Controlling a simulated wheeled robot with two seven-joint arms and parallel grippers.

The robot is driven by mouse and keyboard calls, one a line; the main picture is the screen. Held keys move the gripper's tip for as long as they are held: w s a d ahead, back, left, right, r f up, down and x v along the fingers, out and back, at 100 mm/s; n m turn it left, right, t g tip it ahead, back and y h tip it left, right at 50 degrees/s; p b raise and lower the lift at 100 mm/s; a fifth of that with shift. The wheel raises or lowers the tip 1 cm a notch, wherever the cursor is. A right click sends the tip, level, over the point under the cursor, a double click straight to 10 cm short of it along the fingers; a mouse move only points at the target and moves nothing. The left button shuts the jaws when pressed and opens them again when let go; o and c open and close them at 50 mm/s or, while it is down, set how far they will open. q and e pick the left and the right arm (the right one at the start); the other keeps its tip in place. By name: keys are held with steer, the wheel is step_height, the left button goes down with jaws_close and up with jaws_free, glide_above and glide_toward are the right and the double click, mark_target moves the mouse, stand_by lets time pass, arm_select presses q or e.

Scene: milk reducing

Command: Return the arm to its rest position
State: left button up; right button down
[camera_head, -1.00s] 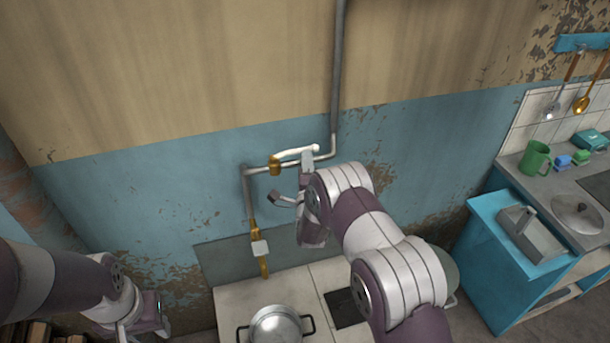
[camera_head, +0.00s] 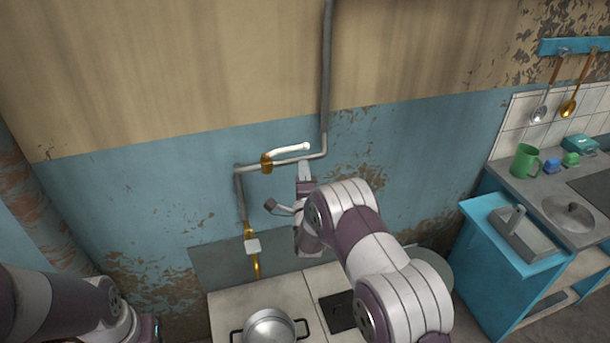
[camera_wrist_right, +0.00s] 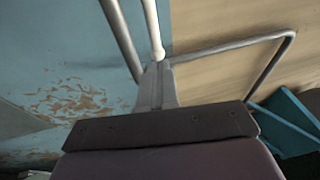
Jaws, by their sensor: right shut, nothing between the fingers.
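My right arm reaches up from the lower right in the head view. Its gripper (camera_head: 304,172) is shut and empty, in front of the wall just below the grey pipe (camera_head: 326,90) and the white valve handle (camera_head: 292,149). In the right wrist view the closed fingers (camera_wrist_right: 158,72) point toward the white handle (camera_wrist_right: 153,25), and nothing shows between them. I cannot tell whether the tips touch the handle. My left arm (camera_head: 70,305) is at the lower left; its gripper is mostly cut off by the bottom edge, so its jaws cannot be made out.
A metal pot (camera_head: 268,328) stands on the white stove (camera_head: 230,306) below my right arm. A lower brass valve (camera_head: 252,247) is on the pipe. At the right are a blue cabinet (camera_head: 500,280) and a counter with a green mug (camera_head: 524,161) and a lid (camera_head: 570,213).

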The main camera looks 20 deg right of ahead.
steer(key=d+b+v, duration=0.2)
steer(key=v, duration=0.7)
steer(key=s+a+f+n+g+y, duration=0.1)
steer(key=s+f+n+g+y, duration=0.1)
steer(key=s+f+n+g, duration=0.35)
steer(key=s+a+f+n+g+y, duration=0.1)
steer(key=s+f+n+g+y, duration=0.15)
steer(key=f+n+g, duration=0.55)
arm_select(q)
steer(key=shift+w+f, duration=0.2)
steer(key=shift+f, duration=0.5)
steer(key=shift+w+f, duration=0.2)
steer(key=shift+f, duration=0.5)
arm_select(e)
steer(key=s+r+n+g, duration=0.2)
steer(key=s+r, duration=0.3)
steer(key=s, duration=0.5)
steer(key=s+r+n+g, duration=0.3)
steer(key=s+r+n, duration=0.2)
steer(key=s, duration=0.5)
steer(key=shift+s+d+r, duration=0.3)
steer(key=shift+s+r, duration=0.1)
steer(key=shift+r, duration=0.1)
